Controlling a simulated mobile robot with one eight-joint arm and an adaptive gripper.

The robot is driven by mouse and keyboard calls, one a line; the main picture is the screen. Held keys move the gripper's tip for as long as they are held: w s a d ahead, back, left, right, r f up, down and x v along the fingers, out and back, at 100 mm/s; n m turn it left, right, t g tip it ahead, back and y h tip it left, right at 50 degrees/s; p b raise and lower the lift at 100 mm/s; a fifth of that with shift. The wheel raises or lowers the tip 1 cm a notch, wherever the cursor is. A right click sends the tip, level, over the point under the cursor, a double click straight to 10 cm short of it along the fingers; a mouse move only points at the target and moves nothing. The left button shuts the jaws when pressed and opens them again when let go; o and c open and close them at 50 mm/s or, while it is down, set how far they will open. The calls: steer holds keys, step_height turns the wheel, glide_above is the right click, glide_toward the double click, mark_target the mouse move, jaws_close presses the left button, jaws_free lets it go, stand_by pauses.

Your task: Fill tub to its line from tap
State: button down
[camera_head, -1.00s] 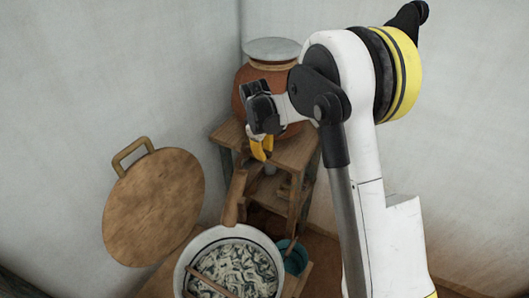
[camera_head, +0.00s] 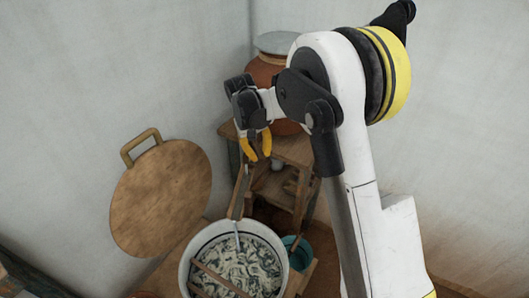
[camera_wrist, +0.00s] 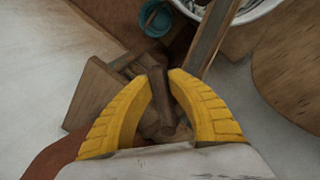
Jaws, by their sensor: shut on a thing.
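The white round tub (camera_head: 185,268) stands low in front, holding pale and dark tangled yarn and a brown stick. My gripper (camera_head: 257,150) is beside the spout's upper end. In the wrist view its yellow fingers (camera_wrist: 162,82) are shut on a dark wooden tap handle (camera_wrist: 164,106). The tap's body is mostly hidden.
A lidded clay pot (camera_head: 265,70) stands on a wooden stand (camera_head: 290,152) behind my arm. A round wooden lid (camera_head: 160,200) leans on the left wall. A teal bowl (camera_head: 300,256) sits right of the tub, close to it. Walls close in the corner.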

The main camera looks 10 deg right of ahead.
steer(key=shift+a+m, duration=0.65)
steer(key=shift+m, duration=0.25)
steer(key=c, duration=1.3)
jaws_free()
steer(key=shift+o, duration=0.2)
step_height(320, 180, up, 12)
steer(key=a, duration=0.2)
steer(key=shift+a, duration=0.2)
steer(key=shift+f, duration=0.1)
